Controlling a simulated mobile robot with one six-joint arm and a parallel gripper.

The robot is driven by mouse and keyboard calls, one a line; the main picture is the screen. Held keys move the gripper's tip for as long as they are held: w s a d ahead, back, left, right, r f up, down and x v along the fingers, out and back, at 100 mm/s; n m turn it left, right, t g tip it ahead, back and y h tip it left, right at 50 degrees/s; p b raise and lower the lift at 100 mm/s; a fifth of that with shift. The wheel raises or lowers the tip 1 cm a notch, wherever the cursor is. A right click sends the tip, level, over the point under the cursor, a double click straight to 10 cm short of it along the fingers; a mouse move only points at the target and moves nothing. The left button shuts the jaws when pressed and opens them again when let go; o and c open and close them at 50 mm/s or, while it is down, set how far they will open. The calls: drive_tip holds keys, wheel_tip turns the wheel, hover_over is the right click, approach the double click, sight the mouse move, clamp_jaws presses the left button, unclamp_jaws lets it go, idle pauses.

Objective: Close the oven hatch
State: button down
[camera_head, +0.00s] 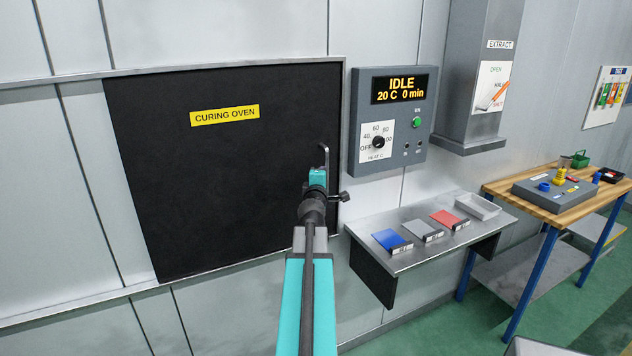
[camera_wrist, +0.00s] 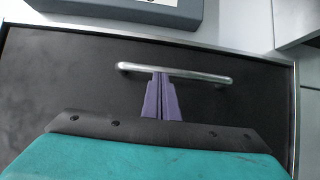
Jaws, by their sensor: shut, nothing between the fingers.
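The oven hatch (camera_head: 220,180) is a large black panel with a yellow "CURING OVEN" label (camera_head: 225,115). In the head view it looks in line with its metal frame, and no oven inside shows. A metal bar handle (camera_head: 326,156) stands near its right edge, partly hidden by my arm. In the wrist view the hatch (camera_wrist: 70,75) fills most of the picture, with the handle (camera_wrist: 205,75) across it. My gripper (camera_wrist: 161,75) is shut and empty, its purple fingertips at the middle of the handle. I cannot tell whether they touch it. My arm hides the fingers in the head view.
A grey control box (camera_head: 392,120) reading "IDLE 20 C 0 min" is right of the hatch. A metal shelf (camera_head: 470,240) below it holds blue, grey and red items and a tray. A wooden workbench (camera_head: 510,190) is farther right. Green floor is open at lower right.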

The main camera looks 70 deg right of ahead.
drive_tip(key=a+b, duration=0.4)
drive_tip(key=a, duration=0.4)
drive_tip(key=shift+w+a+b, duration=0.2)
drive_tip(key=shift+b, duration=0.1)
drive_tip(key=shift+f+b, duration=0.1)
drive_tip(key=shift+b, duration=0.2)
drive_tip(key=b, duration=0.3)
drive_tip(key=shift+s+a, duration=0.15)
drive_tip(key=shift+s, duration=0.05)
drive_tip(key=a+b, duration=0.1)
drive_tip(key=b, duration=0.6)
drive_tip(key=shift+s+a, duration=0.15)
drive_tip(key=shift+a, duration=0.05)
drive_tip(key=shift+a+b, duration=0.35)
drive_tip(key=shift+b, duration=0.75)
drive_tip(key=shift+b+v, duration=0.5)
drive_tip(key=shift+v, duration=0.75)
